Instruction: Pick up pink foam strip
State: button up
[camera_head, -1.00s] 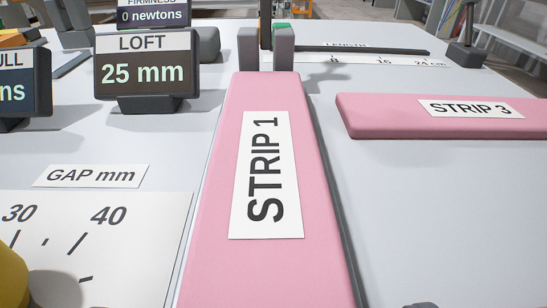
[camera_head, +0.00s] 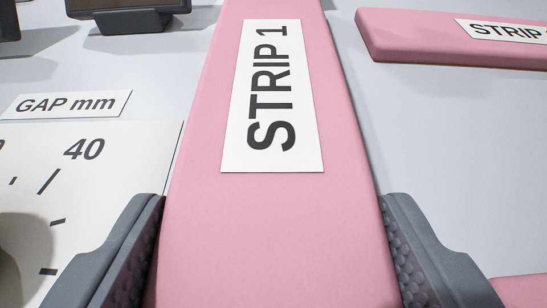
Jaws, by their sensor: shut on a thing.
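A long pink foam strip with a white label "STRIP 1" (camera_head: 275,215) runs from the bottom middle up to the top edge of the view. My gripper (camera_head: 272,240) has one grey finger at each long side of this strip. The textured inner pads press against its sides, so it is shut on the strip. The near end of the strip lies below the picture. A second pink foam strip (camera_head: 425,40), its label partly cut off at the right edge, lies at the upper right, apart from my gripper.
A gauge sheet (camera_head: 110,170) with "GAP mm" label (camera_head: 65,104) lies at the left, close to the left finger. A dark display base (camera_head: 128,18) stands at the top left. A bit of pink (camera_head: 522,290) shows at the bottom right. The pale table between the strips is clear.

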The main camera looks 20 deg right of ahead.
jog(key=shift+r, duration=0.1)
jog(key=shift+r+p, duration=0.35)
jog(key=shift+r, duration=1.1)
jog(key=shift+s+r, duration=0.2)
jog(key=shift+r, duration=0.15)
jog(key=s+a+b, duration=0.2)
jog(key=s+b, duration=0.1)
jog(key=s, duration=0.4)
jog(key=s+a+r+b, duration=0.1)
jog(key=s+a+b, duration=0.2)
jog(key=s, duration=0.4)
jog(key=shift+s+b, duration=0.4)
jog(key=shift+b, duration=0.25)
